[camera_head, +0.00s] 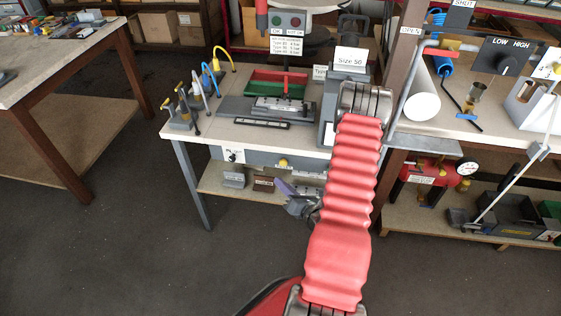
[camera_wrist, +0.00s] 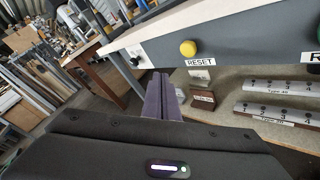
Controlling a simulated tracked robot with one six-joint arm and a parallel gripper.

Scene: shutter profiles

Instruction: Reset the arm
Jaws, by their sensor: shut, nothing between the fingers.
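My gripper (camera_head: 284,187) shows in the head view beside my red ribbed arm, low in front of the workbench. Its purple fingers also show in the wrist view (camera_wrist: 159,97), pressed together and empty. In the wrist view a yellow button (camera_wrist: 188,47) above a RESET label sits on the bench's grey front panel, above the fingertips and a little to the right. The fingers are apart from it in the picture. The yellow button also shows in the head view (camera_head: 283,163). My arm hides part of the bench front.
The workbench (camera_head: 215,137) carries a red and green tray (camera_head: 277,86), a grey fixture and several small tools. Its lower shelf (camera_wrist: 225,116) holds labelled profile blocks. Another table (camera_head: 62,62) stands at the left. Open floor (camera_head: 120,230) lies between them.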

